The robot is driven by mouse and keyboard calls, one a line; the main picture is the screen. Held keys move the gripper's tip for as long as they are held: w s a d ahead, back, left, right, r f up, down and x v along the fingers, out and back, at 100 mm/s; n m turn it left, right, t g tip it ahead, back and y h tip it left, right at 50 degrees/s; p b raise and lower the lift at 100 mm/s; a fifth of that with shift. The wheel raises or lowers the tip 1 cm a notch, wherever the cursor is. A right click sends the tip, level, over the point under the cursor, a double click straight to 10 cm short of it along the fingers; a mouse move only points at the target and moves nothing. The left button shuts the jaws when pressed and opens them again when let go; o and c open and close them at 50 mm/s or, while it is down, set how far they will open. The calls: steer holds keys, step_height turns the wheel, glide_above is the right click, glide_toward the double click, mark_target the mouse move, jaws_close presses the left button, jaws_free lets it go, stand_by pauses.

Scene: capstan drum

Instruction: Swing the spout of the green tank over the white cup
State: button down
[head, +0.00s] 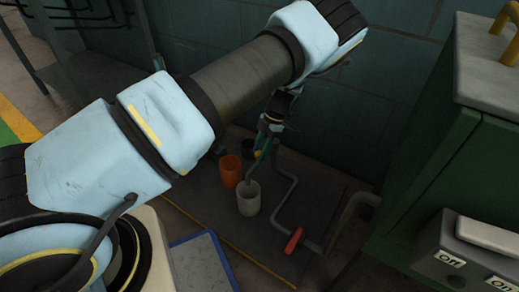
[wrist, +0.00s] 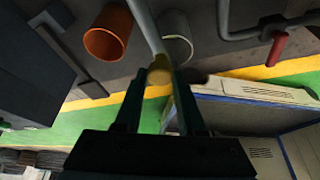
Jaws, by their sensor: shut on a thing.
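The white cup (head: 248,201) stands on the dark floor plate, and it also shows in the wrist view (wrist: 176,27). The grey spout pipe (head: 261,163) comes down from near my gripper (head: 272,128), and in the head view its lower end overlaps the cup's mouth. In the wrist view the spout (wrist: 147,25) runs past the left side of the white cup. My gripper (wrist: 160,77) is shut on a yellow knob (wrist: 159,76) at the spout's near end.
A bent pipe with a red valve handle (head: 294,240) lies to the right. A green cabinet (head: 425,165) with a switch box (head: 465,258) bounds the right side.

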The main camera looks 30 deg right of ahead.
steer(key=c, duration=0.5)
jaws_free()
steer(key=p+v, duration=0.2)
steer(key=v, duration=0.8)
steer(key=shift+r, duration=0.35)
steer(key=shift+d, duration=0.1)
